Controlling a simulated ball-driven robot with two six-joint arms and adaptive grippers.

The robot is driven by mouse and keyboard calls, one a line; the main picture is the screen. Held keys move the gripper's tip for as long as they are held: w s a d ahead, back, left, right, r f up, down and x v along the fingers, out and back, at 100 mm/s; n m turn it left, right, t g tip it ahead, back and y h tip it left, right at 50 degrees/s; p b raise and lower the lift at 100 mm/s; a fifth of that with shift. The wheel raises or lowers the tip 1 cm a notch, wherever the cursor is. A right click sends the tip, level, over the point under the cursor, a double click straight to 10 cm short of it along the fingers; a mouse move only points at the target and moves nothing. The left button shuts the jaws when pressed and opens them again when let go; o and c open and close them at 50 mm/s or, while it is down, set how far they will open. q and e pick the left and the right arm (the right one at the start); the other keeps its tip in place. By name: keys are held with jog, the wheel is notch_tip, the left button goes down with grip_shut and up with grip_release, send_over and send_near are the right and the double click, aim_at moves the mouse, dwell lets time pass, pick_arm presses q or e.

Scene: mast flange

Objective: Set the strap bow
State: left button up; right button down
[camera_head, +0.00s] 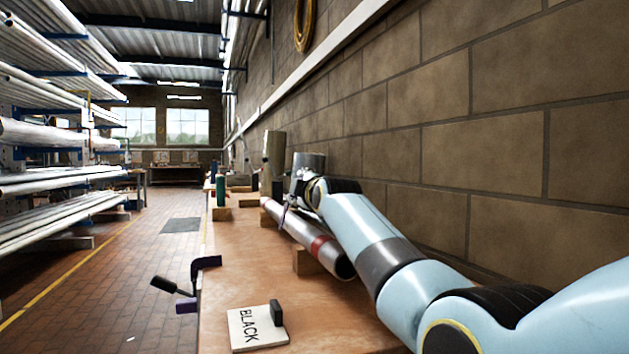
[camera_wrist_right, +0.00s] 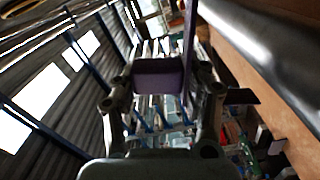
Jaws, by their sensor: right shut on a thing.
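In the head view a silver metal tube (camera_head: 318,240) with a red band lies along the bench on wooden blocks. My right arm reaches along the wall to its far part, and my right gripper (camera_head: 288,204) is small and partly hidden there. In the right wrist view the right gripper (camera_wrist_right: 160,100) is shut on a dark purple piece (camera_wrist_right: 158,72), with a thin dark purple strip (camera_wrist_right: 190,40) rising beside it. I cannot tell for certain that this is the strap bow. The tube (camera_wrist_right: 275,55) passes at the upper right there, apart from the fingers. My left gripper is not in view.
The wooden bench (camera_head: 235,265) runs along a block wall. A white card (camera_head: 250,331) marked BLACK carries a small black block (camera_head: 276,312). A black and purple clamp-like piece (camera_head: 206,262) sits at the left bench edge. An upright cylinder (camera_head: 274,160) stands farther back. The near bench middle is clear.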

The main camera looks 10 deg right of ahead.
jog(key=shift+s+a+f+n, duration=0.1)
jog(key=shift+a+f+n, duration=0.85)
jog(key=shift+f, duration=0.25)
jog(key=c, duration=0.7)
grip_release()
notch_tip(320, 180, up, 10)
jog(key=shift+f, duration=0.1)
